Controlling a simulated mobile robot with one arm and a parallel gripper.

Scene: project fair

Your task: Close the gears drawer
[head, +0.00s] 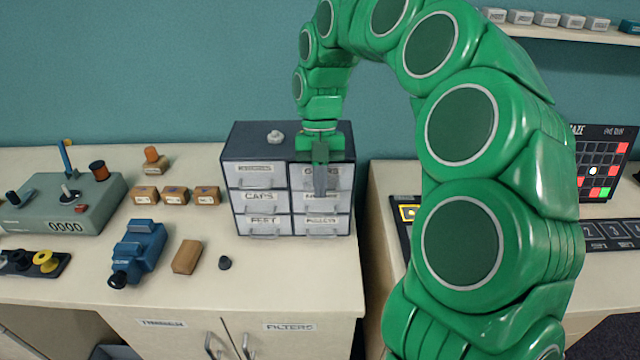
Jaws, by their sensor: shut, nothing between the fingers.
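A small dark-grey drawer cabinet (246,146) stands on the bench, with light drawer fronts in two columns. The top right drawer (340,176) has a label mostly hidden behind my gripper; it may be the gears drawer, but I cannot read it fully. No drawer clearly stands out from the cabinet. My gripper (320,192) points down in front of the right column, its fingers shut and empty. It covers parts of the top and middle right drawers. I cannot tell whether it touches them.
A small light knob-like object (275,137) sits on the cabinet top. A second bench with a maze panel (604,165) stands right, past a gap.

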